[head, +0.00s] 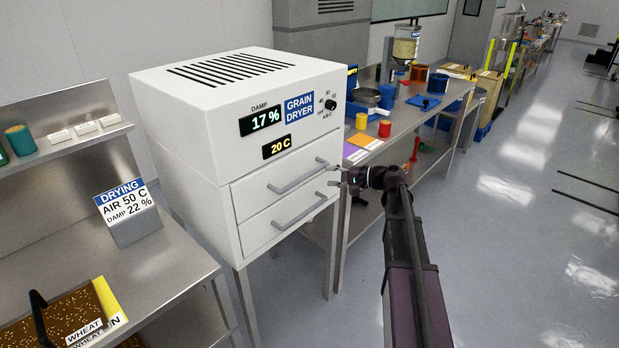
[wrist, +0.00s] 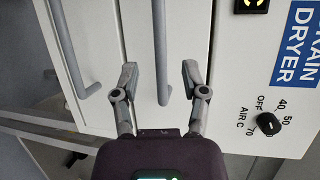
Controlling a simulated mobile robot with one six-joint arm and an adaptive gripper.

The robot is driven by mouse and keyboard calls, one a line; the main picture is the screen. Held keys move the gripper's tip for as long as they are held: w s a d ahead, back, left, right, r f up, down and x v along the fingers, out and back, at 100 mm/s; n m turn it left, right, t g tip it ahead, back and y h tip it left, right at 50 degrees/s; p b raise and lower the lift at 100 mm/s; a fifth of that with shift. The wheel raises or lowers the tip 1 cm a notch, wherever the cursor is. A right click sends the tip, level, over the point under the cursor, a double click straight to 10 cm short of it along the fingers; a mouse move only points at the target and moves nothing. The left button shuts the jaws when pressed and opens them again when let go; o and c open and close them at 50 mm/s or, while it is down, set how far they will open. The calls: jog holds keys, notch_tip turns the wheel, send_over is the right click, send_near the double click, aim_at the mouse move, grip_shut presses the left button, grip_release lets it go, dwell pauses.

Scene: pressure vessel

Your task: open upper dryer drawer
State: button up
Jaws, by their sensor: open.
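The white grain dryer (head: 230,120) has two drawers, one above the other, both looking shut. The upper drawer (head: 245,190) has a grey bar handle (head: 298,177). The lower drawer (head: 255,238) has a similar handle (head: 299,213). My gripper (head: 334,176) is at the right end of the upper handle. In the wrist view my gripper (wrist: 160,70) is open, its two fingers on either side of the upper handle (wrist: 161,40), with gaps to both. The lower handle (wrist: 68,50) lies outside the fingers, to the left. Whether the fingertips reach past the bar in depth is hard to tell.
A knob (wrist: 268,123) and displays sit on the dryer front above the drawers. A steel bench (head: 395,140) with cups stands right of the dryer. A steel table (head: 165,270) with a drying sign (head: 127,210) and grain tray (head: 60,325) is left. The floor at right is clear.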

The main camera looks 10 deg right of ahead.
aim_at(311, 175)
jog(key=b+x, duration=0.1)
jog(key=x, duration=0.7)
jog(key=shift+a, duration=0.1)
